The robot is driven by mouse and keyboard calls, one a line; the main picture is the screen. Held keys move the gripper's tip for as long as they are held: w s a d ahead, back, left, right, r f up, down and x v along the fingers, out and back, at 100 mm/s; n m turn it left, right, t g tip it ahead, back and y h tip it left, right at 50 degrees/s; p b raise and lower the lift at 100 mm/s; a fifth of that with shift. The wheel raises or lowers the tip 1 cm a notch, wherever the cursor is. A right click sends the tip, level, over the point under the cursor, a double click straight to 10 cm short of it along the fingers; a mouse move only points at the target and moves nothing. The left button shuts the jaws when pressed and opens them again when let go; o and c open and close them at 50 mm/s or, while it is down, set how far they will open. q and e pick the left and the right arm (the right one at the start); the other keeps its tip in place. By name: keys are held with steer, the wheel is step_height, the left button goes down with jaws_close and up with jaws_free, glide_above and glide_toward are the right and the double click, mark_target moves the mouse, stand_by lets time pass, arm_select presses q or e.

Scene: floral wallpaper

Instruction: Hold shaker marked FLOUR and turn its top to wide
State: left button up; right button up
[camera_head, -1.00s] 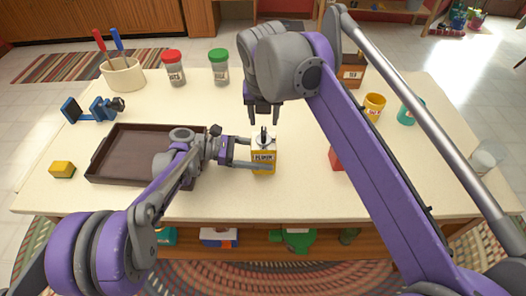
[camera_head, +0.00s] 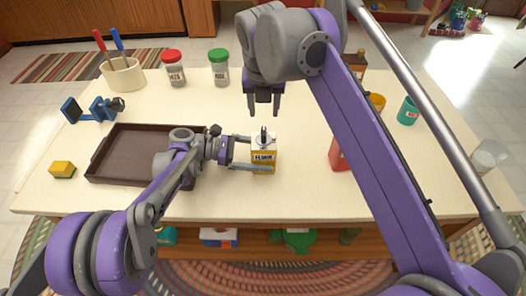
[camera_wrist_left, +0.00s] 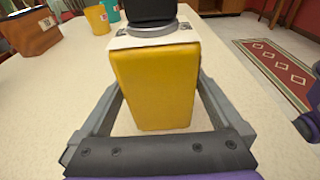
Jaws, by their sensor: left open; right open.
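The FLOUR shaker (camera_head: 263,158) stands upright on the table, with a yellow body, a light top and a dark knob. It fills the middle of the left wrist view (camera_wrist_left: 155,85). My left gripper (camera_head: 257,153) is open, with one finger on each side of the shaker; gaps show beside the body in the wrist view. My right gripper (camera_head: 263,108) is open above the shaker, pointing down, apart from its top. The setting of the top is too small to read.
A brown tray (camera_head: 118,158) lies left under my left arm. A yellow block (camera_head: 62,169), a utensil crock (camera_head: 122,76), red-lidded (camera_head: 174,72) and green-lidded (camera_head: 219,70) shakers stand left and back. A red object (camera_head: 339,156), a teal cup (camera_head: 407,112) and a glass (camera_head: 487,157) are right.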

arm_select(q)
steer(key=a, duration=0.4)
steer(key=a+r, duration=0.1)
steer(key=a, duration=0.3)
steer(key=a+r, duration=0.1)
steer(key=a, duration=0.2)
steer(key=shift+a+r, duration=0.2)
steer(key=shift+a, duration=0.2)
